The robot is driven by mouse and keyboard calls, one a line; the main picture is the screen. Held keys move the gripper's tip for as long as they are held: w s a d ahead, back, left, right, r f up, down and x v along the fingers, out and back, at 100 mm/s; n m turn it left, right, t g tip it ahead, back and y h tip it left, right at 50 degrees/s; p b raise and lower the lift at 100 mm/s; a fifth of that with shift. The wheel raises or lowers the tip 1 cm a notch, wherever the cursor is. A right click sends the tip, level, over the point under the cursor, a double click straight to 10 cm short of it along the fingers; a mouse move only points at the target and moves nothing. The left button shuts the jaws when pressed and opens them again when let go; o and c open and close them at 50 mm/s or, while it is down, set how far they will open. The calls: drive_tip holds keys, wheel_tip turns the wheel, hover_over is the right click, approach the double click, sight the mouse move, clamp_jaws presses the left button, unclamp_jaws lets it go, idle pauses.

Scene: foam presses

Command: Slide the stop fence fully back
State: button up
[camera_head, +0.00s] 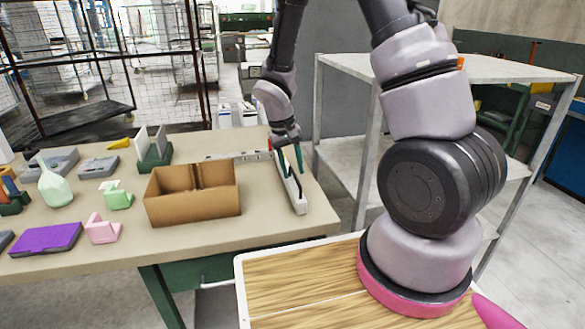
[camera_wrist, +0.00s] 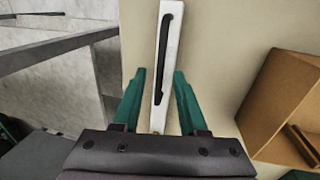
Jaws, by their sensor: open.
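The stop fence seems to be the long white bar (camera_head: 297,195) with a black grip strip along it, lying near the right end of the beige table. In the wrist view the white bar (camera_wrist: 171,22) runs up the middle, with its black strip facing me. My gripper (camera_head: 290,163) is over the bar's far part and points down. In the wrist view my gripper's green fingers (camera_wrist: 160,76) are open, one on each side of the bar, with gaps showing. Whether the fingertips reach down beside it I cannot tell.
An open cardboard box (camera_head: 192,205) stands left of the bar. A thin grey rail (camera_head: 238,156) lies behind the box. Purple, pink and green items crowd the table's left side. A grey metal shelf frame (camera_head: 440,68) stands just right of the table.

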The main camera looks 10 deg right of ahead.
clamp_jaws()
idle(1.5)
